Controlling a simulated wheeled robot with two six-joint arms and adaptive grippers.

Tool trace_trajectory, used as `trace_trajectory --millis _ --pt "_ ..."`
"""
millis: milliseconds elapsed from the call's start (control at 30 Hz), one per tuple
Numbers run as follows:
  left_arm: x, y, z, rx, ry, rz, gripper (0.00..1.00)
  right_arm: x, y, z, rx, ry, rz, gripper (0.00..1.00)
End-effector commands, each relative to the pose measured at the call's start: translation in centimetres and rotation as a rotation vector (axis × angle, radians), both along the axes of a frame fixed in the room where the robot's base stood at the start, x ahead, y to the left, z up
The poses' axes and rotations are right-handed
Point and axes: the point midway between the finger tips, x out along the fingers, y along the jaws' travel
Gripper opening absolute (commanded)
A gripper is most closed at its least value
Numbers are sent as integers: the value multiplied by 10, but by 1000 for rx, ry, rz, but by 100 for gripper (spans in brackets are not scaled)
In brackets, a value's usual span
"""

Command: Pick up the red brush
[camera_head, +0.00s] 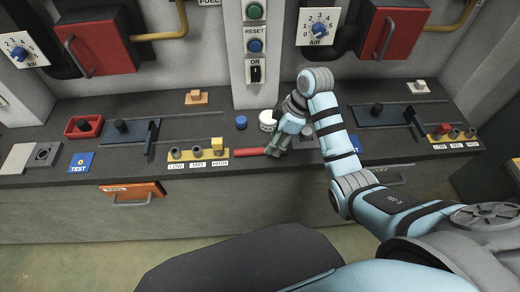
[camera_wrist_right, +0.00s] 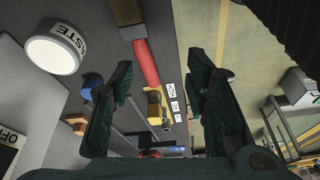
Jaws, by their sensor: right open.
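The red brush (camera_head: 250,151) lies on the dark counter near its front edge, left of my right gripper (camera_head: 275,144). Its right end is hidden by the gripper in the head view. In the right wrist view the red handle (camera_wrist_right: 146,65) shows with a brown block at its upper end. My right gripper (camera_wrist_right: 160,75) is open, with the handle seen between its dark fingers but nearer the left one. I cannot tell how far above the brush the fingers are. My left gripper is not in view.
A white labelled jar (camera_head: 267,126) and a blue cap (camera_head: 241,122) stand behind the brush. A yellow block with knobs (camera_head: 197,153) lies to its left. A grey control post (camera_head: 267,88) rises behind. A red tray (camera_head: 84,126) is farther left.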

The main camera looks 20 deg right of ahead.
Motion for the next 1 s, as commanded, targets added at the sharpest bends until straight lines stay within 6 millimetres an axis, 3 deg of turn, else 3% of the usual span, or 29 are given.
trace_trajectory --millis 100,200,267,400,600,900,1000 --pt "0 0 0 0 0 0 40 22 4 36 32 -26 133 43" --pt "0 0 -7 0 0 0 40 29 8 46 49 -39 202 43" --pt "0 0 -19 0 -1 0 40 31 11 37 52 -40 215 43" --pt "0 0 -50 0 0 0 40 34 25 -2 53 -38 214 43" --pt "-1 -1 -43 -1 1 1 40 38 39 -29 51 -39 211 43" --pt "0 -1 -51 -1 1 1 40 48 50 -78 52 -38 210 43" --pt "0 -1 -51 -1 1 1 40 48 52 -83 50 -40 210 43"
